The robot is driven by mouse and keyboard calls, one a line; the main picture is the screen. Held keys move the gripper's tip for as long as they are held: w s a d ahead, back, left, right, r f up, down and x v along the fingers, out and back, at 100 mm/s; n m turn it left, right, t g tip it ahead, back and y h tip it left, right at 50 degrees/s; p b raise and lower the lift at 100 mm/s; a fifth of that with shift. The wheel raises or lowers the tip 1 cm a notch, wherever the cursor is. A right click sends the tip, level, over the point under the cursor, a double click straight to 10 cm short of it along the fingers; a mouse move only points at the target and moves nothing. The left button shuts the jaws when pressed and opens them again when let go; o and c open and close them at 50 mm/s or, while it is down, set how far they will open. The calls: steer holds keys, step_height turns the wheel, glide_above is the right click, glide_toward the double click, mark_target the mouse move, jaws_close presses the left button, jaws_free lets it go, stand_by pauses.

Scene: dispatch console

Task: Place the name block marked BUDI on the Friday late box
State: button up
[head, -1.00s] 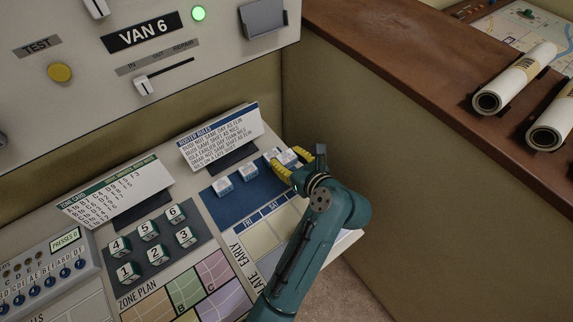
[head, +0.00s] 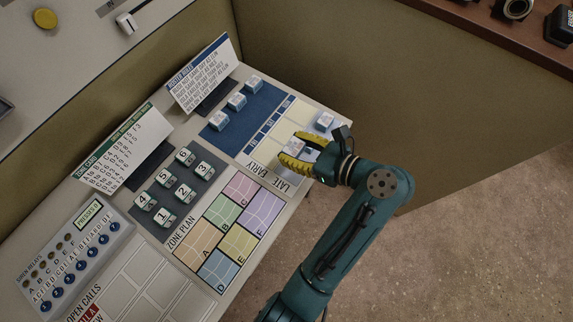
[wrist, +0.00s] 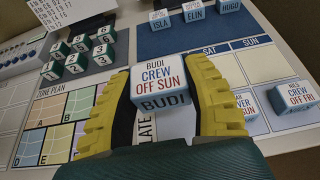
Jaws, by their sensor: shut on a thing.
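The BUDI block (wrist: 158,84), white with a blue lower edge and reading "CREW OFF SUN", sits between the two yellow fingers of my gripper (wrist: 162,100). My gripper is shut on it. In the head view my gripper (head: 308,150) is over the late row, near its Friday end. The Friday late box (wrist: 178,124) shows partly below the block, beside the word LATE; the block and fingers hide the rest. I cannot tell whether the block touches the board.
A block marked OFF FRI (wrist: 293,98) stands in the Sunday late box. Another block (wrist: 243,106) stands beside my right finger, partly hidden, in the Saturday late box. ISLA (wrist: 162,20), ELIN (wrist: 195,10) and HUGO (wrist: 229,6) are on the blue mat (head: 227,139).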

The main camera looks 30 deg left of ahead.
step_height(320, 180, down, 10)
steer(key=b, duration=0.4)
steer(key=shift+w, duration=0.15)
steer(key=o, duration=1)
